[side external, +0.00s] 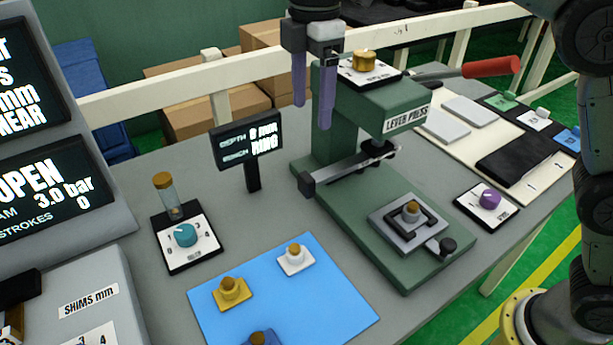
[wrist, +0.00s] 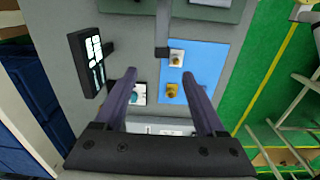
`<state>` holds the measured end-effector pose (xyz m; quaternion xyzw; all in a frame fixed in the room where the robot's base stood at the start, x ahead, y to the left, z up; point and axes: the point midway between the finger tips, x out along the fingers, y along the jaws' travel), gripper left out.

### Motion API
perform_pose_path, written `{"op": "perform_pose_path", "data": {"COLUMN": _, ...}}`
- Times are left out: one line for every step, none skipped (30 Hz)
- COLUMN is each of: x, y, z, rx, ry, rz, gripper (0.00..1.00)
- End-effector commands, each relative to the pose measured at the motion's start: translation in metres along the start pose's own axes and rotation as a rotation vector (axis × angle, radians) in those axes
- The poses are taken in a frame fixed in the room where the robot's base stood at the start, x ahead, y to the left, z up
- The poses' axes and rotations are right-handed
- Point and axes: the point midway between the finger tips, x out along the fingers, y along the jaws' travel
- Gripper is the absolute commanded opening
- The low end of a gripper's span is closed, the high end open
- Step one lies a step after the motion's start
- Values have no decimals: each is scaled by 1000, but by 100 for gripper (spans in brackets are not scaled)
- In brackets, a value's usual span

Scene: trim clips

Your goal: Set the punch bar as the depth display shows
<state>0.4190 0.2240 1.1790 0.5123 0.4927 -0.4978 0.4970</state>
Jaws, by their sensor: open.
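The lever press (side external: 345,200) is green and stands on the bench. A grey bar with a dark block end, which I take as the punch bar (side external: 350,168), sticks out to the left from the press column; it also shows at the top of the wrist view (wrist: 162,30). The depth display (side external: 248,142) reads "DEPTH 8 mm" above a line ending in "RING"; its small label is blurred. It also shows in the wrist view (wrist: 88,62). My gripper (side external: 312,115) is open and empty, above the bar and apart from it. Its spread fingers show in the wrist view (wrist: 159,76).
A blue mat (side external: 330,285) with several brass-topped pieces lies in front. A teal knob (side external: 185,235) stands left, a purple knob (side external: 490,199) right. The red-handled lever (side external: 490,67) reaches right from the press. Screens and a shim box (side external: 75,290) stand at the left.

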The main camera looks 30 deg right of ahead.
Motion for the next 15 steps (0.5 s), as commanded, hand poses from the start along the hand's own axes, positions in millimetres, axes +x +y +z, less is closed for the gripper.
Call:
{"op": "perform_pose_path", "data": {"x": 8, "y": -1, "z": -6, "rx": -11, "ry": -8, "rz": -15, "gripper": 72}}
{"op": "perform_pose_path", "data": {"x": 11, "y": -1, "z": -8, "rx": -16, "ry": -11, "rz": -19, "gripper": 72}}
{"op": "perform_pose_path", "data": {"x": 13, "y": -2, "z": -11, "rx": -21, "ry": -12, "rz": -22, "gripper": 72}}
{"op": "perform_pose_path", "data": {"x": 14, "y": -3, "z": -12, "rx": -23, "ry": -12, "rz": -21, "gripper": 72}}
{"op": "perform_pose_path", "data": {"x": 15, "y": -3, "z": -12, "rx": -24, "ry": -11, "rz": -20, "gripper": 72}}
{"op": "perform_pose_path", "data": {"x": 19, "y": -4, "z": -11, "rx": -23, "ry": -11, "rz": -21, "gripper": 72}}
{"op": "perform_pose_path", "data": {"x": 22, "y": -4, "z": -11, "rx": -23, "ry": -12, "rz": -22, "gripper": 72}}
{"op": "perform_pose_path", "data": {"x": 26, "y": -4, "z": -11, "rx": -22, "ry": -12, "rz": -22, "gripper": 72}}
{"op": "perform_pose_path", "data": {"x": 31, "y": -4, "z": -10, "rx": -22, "ry": -13, "rz": -23, "gripper": 72}}
{"op": "perform_pose_path", "data": {"x": 36, "y": -4, "z": -10, "rx": -22, "ry": -12, "rz": -22, "gripper": 72}}
{"op": "perform_pose_path", "data": {"x": 41, "y": -5, "z": -10, "rx": -22, "ry": -13, "rz": -24, "gripper": 72}}
{"op": "perform_pose_path", "data": {"x": 49, "y": -5, "z": -10, "rx": -21, "ry": -13, "rz": -24, "gripper": 72}}
{"op": "perform_pose_path", "data": {"x": 55, "y": -5, "z": -10, "rx": -21, "ry": -13, "rz": -23, "gripper": 72}}
{"op": "perform_pose_path", "data": {"x": 61, "y": -5, "z": -10, "rx": -21, "ry": -13, "rz": -24, "gripper": 72}}
{"op": "perform_pose_path", "data": {"x": 69, "y": -6, "z": -9, "rx": -21, "ry": -13, "rz": -24, "gripper": 72}}
